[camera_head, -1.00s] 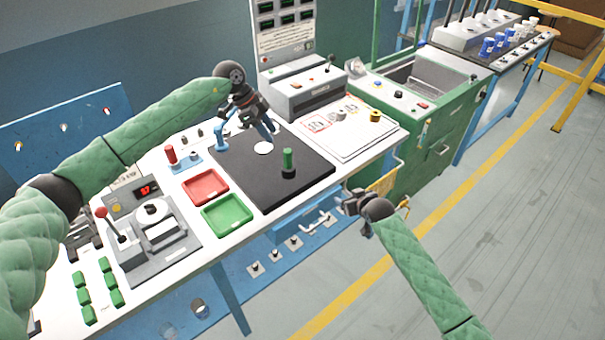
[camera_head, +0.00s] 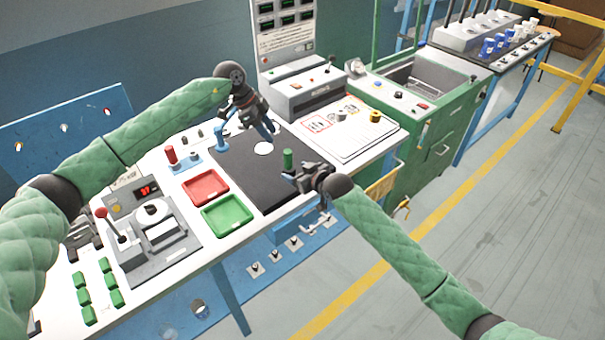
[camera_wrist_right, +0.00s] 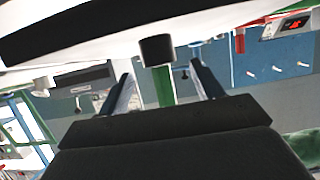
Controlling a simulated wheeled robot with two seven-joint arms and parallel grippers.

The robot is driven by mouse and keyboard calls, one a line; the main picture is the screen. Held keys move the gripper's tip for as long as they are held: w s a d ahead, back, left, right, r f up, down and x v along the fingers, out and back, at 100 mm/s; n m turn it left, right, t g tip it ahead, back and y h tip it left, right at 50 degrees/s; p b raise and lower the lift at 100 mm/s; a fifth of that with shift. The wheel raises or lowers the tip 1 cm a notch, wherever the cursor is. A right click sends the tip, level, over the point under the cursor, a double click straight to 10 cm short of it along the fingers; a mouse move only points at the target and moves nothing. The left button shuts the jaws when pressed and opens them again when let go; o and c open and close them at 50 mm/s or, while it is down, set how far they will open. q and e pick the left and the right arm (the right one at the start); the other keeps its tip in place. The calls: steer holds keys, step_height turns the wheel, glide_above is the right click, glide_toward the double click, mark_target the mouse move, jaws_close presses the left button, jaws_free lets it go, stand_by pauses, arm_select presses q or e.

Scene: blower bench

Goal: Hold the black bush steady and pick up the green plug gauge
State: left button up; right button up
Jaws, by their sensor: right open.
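The green plug gauge (camera_head: 287,157) stands upright on the black mat (camera_head: 240,165). In the right wrist view the green plug gauge (camera_wrist_right: 162,86) joins the black bush (camera_wrist_right: 157,50), which sits against the mat side of the picture. In the head view the bush is mostly hidden by my right gripper (camera_head: 292,178). My right gripper is open, its fingers on either side of the green gauge in the wrist view, without visible contact. My left gripper (camera_head: 266,131) points down over the mat near a white disc, apart from the bush; its finger gap is unclear.
A red tray (camera_head: 205,187) and a green tray (camera_head: 227,215) lie left of the mat. A blue clamp-like fixture (camera_head: 221,138) stands at the mat's back left. A control box (camera_head: 300,88) and a white panel (camera_head: 345,128) lie behind and right.

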mark_target(291, 169)
steer(key=shift+x, duration=2.65)
steer(key=c, duration=1.2)
steer(key=shift+c, duration=0.2)
